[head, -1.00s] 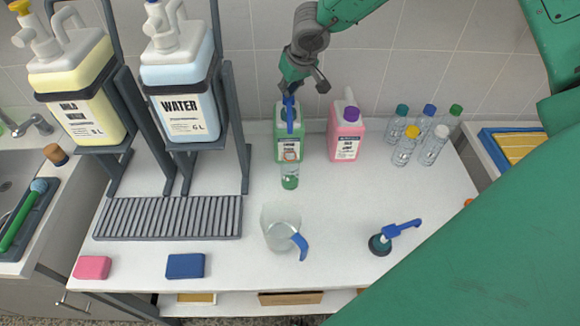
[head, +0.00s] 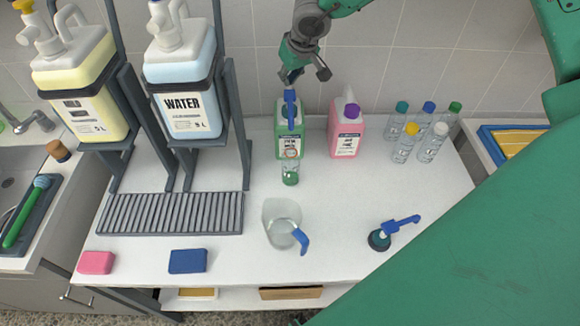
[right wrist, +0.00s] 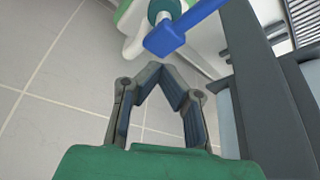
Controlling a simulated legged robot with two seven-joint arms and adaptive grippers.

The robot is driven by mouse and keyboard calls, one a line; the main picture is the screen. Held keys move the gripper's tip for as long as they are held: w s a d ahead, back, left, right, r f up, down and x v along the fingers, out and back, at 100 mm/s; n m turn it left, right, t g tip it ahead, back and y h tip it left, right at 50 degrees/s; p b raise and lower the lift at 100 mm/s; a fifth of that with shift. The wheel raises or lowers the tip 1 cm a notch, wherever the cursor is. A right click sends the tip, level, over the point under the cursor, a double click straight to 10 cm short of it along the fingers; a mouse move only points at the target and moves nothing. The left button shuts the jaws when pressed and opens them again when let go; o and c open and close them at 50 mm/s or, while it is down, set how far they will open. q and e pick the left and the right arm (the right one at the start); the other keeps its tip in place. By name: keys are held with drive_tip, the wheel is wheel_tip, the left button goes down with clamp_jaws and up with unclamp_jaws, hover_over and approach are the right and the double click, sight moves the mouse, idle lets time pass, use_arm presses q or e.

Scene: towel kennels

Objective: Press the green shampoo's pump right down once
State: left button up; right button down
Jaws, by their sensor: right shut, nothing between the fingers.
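The green shampoo (head: 282,145) is a green jug with a white label, standing upright at the back of the table. Its blue pump (head: 290,112) sits on top with the spout pointing forward. The pump's blue spout also shows at the top of the right wrist view (right wrist: 165,38). A small clear bottle with green in its lower part (head: 290,175) stands in front of the jug, below the spout. My right gripper (head: 303,76) is just above the pump. In the right wrist view its fingers (right wrist: 160,71) are shut and empty, with the spout beyond the tips. Contact with the pump is not visible.
A pink jug (head: 346,135) with a purple cap stands close to the right. Several clear bottles (head: 421,135) stand farther right. A clear pitcher (head: 281,218) and a loose blue pump (head: 385,236) are nearer the front. Two racked canisters, including WATER (head: 185,95), stand left.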

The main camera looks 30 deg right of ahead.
drive_tip(key=shift+r, duration=0.55)
use_arm(q)
drive_tip(key=shift+a+f, duration=0.15)
drive_tip(key=shift+a, duration=0.2)
use_arm(e)
drive_tip(key=shift+a+r, duration=0.1)
drive_tip(key=shift+r, duration=2.35)
use_arm(q)
drive_tip(key=shift+a, duration=0.15)
use_arm(e)
drive_tip(key=shift+f, duration=0.1)
use_arm(q)
drive_tip(key=shift+r, duration=0.2)
use_arm(e)
drive_tip(key=shift+a, duration=0.15)
